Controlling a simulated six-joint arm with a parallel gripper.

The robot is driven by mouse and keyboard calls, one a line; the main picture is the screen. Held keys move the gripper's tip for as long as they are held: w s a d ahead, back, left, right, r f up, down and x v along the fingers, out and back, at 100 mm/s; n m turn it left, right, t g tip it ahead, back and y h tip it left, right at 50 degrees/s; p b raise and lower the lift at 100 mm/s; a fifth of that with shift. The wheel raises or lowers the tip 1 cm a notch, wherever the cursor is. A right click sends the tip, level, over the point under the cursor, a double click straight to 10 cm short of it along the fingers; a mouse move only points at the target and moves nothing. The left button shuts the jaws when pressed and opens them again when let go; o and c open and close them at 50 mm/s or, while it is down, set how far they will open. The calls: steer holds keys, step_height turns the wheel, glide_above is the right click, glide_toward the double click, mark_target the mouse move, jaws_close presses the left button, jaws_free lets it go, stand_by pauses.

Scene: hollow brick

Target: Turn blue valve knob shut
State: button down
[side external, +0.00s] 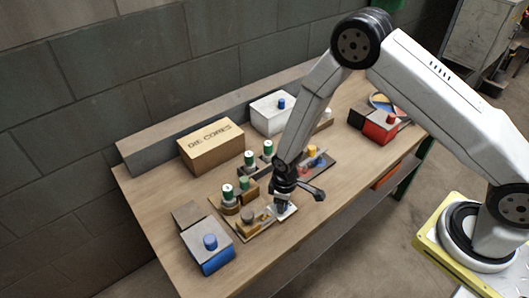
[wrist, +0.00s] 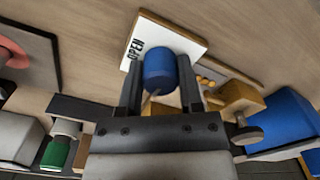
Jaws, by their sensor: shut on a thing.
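The blue valve knob (wrist: 160,68) is a round blue cylinder in the wrist view, standing against a white plate (wrist: 182,36) lettered OPEN. My gripper (wrist: 159,74) is shut on the knob, with one dark finger on each side of it. In the side external view my gripper (side external: 283,204) points down at the white plate (side external: 289,212) near the front edge of the bench. There the knob is mostly hidden by my gripper, and I cannot tell how far it is turned.
Brass-coloured fittings (side external: 248,228) and green-topped cylinders (side external: 228,191) stand close on the left. Behind are a DIE CORES carton (side external: 210,147) and a white box (side external: 270,115). A red box (side external: 380,128) is at right.

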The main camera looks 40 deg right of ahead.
stand_by(0.4)
steer(key=shift+c, duration=1.3)
jaws_free()
steer(key=shift+r, duration=0.2)
steer(key=shift+r, duration=3.7)
